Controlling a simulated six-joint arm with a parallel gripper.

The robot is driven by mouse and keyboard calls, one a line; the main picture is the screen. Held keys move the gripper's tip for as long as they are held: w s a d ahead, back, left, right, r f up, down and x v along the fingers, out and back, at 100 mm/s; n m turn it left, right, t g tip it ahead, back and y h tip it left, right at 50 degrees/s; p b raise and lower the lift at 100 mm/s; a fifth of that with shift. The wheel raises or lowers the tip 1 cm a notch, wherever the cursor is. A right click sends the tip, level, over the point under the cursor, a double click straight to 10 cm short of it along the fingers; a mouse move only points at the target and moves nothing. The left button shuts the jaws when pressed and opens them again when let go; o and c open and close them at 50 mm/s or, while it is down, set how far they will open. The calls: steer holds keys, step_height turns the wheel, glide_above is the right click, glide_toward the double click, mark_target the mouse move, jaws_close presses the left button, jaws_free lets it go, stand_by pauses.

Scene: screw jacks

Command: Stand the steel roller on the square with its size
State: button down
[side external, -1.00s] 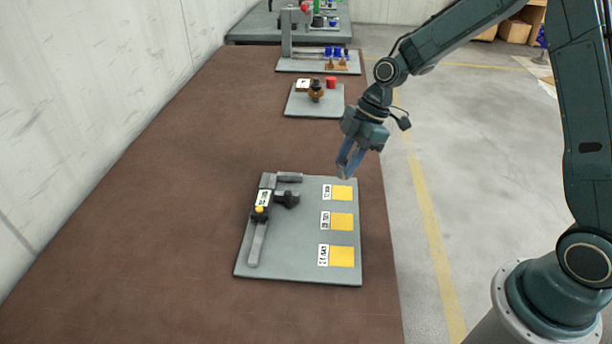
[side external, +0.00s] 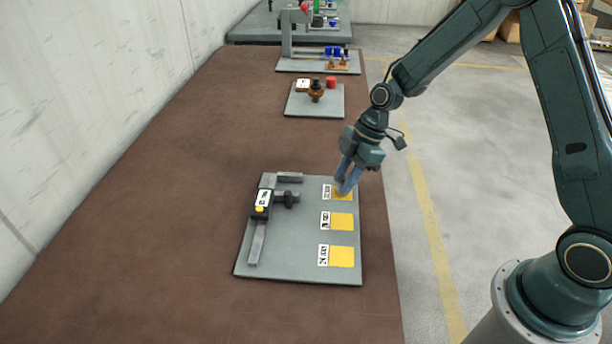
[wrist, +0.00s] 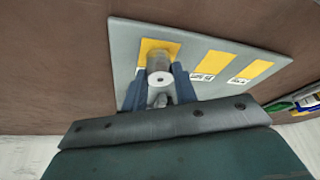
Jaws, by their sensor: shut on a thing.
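The steel roller (wrist: 159,62) shows in the wrist view as a grey cylinder with a small hole in its near end. My gripper (wrist: 160,80) is shut on it, one finger on each side. In the side view my gripper (side external: 347,188) is low over the far yellow square (side external: 343,197), and the roller is hidden by the fingers. I cannot tell whether the roller touches that square. The middle square (side external: 342,222) and near square (side external: 342,257) are bare, each with a white size label on its left; the lettering is too small to read surely.
A caliper-like gauge (side external: 259,228) with a yellow button and small display lies on the left of the grey board (side external: 300,268). Another board (side external: 300,107) behind carries a brown knobbed part and a red cylinder. The brown table left of the board is clear.

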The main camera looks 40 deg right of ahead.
steer(key=shift+f, duration=0.1)
steer(key=c, duration=1.1)
jaws_free()
steer(key=v, duration=1.2)
